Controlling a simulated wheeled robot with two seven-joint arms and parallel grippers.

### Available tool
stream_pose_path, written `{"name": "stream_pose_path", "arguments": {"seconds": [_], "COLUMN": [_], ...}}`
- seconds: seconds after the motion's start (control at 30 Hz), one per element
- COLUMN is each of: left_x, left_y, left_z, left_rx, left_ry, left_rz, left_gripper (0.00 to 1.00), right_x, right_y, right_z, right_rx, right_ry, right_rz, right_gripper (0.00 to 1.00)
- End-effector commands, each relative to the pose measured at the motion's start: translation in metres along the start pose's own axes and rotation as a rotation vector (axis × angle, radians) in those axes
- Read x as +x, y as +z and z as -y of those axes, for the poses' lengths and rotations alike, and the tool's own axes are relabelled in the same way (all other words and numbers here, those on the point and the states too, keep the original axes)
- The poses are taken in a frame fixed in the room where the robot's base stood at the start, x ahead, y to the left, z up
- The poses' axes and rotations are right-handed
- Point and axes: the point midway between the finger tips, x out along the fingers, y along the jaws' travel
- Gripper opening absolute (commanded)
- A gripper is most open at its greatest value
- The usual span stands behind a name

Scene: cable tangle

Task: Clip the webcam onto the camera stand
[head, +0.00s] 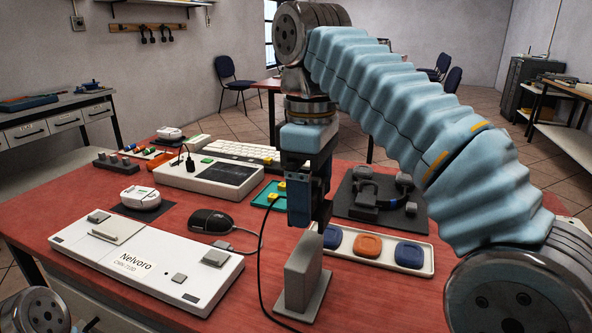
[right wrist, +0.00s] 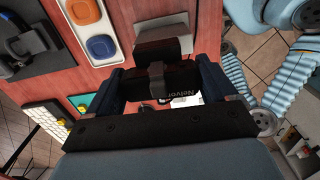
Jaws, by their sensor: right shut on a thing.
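My right gripper (head: 310,212) is above the middle front of the red table, pointing down. It is shut on the black webcam (right wrist: 172,80), which sits between both fingers in the right wrist view. In the head view the webcam is mostly hidden by the gripper. The grey camera stand (head: 304,276) stands upright on the table just below the gripper; its light grey top also shows in the right wrist view (right wrist: 168,22), beyond the webcam. I cannot tell whether webcam and stand touch. My left gripper is not in view.
A black cable (head: 259,262) loops down left of the stand. A white Nelvaro box (head: 150,262), a black mouse (head: 211,221) and a grey console (head: 208,175) lie left. A white tray (head: 428,262) with blue and orange pieces and a dark mat with a headset (head: 366,190) lie right.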

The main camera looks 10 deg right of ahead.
Motion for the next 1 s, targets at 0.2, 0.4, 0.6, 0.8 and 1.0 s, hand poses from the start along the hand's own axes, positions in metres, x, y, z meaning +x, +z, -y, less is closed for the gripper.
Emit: {"name": "stream_pose_path", "arguments": {"seconds": [0.2,0.4,0.6,0.8,1.0], "left_x": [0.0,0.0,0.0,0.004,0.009], "left_y": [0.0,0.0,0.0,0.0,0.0], "left_z": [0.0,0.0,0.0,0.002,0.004], "left_rx": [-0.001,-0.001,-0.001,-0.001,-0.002], "left_ry": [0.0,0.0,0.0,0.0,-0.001], "left_rz": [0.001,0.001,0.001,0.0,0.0], "left_gripper": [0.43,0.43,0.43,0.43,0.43], "right_x": [0.003,0.015,0.029,0.05,0.058], "right_y": [-0.003,-0.002,-0.002,-0.003,-0.004], "right_z": [0.008,0.007,0.01,0.01,0.01], "right_rx": [-0.017,-0.016,-0.018,-0.017,-0.018], "right_ry": [-0.006,-0.012,0.0,0.0,0.001], "right_rz": [0.001,0.003,0.002,0.0,-0.001], "right_gripper": [0.49,0.49,0.49,0.49,0.49]}}
